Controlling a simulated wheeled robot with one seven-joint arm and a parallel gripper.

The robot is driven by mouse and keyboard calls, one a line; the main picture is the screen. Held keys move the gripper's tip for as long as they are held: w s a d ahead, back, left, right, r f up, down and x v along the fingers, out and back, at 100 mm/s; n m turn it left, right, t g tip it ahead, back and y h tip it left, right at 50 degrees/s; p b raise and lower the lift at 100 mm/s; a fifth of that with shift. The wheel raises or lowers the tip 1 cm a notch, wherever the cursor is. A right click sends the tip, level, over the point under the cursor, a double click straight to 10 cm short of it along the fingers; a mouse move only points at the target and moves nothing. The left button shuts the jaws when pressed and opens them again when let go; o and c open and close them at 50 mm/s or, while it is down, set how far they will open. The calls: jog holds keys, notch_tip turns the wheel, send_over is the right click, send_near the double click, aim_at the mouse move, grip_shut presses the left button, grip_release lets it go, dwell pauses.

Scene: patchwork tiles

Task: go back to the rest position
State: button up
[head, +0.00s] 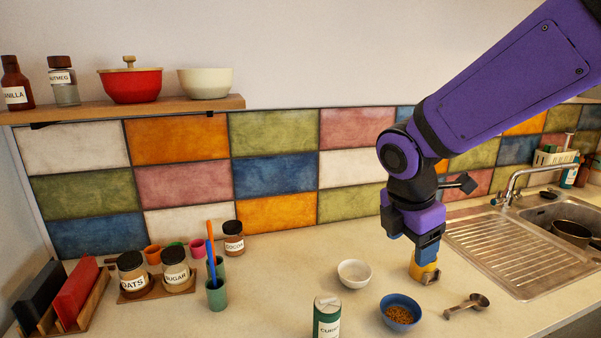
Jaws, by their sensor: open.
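My purple arm reaches down from the upper right in the head view. My gripper (427,262) points down low over the counter, left of the sink. It is open. A yellow thing (421,271), perhaps a small cup, shows at its fingertips, and a blue part shows just above it. I cannot tell whether the fingers touch the yellow thing.
On the counter (300,262) near my gripper are a white bowl (354,274), a blue bowl (400,313) with brown bits, a metal scoop (467,306) and a green canister (327,318). Jars stand at left. The sink's drainboard (515,253) is at right.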

jog(key=s+d+r+m+t+y, duration=0.1)
jog(key=s+d+r+m, duration=0.3)
jog(key=m, duration=0.7)
jog(key=s+d+r+m+t+y, duration=0.1)
jog(key=s+d+r+m, duration=0.4)
jog(key=s+m, duration=0.6)
jog(key=d+t, duration=0.1)
jog(key=d, duration=0.1)
jog(key=shift+d+r, duration=0.25)
jog(key=shift+d, duration=0.1)
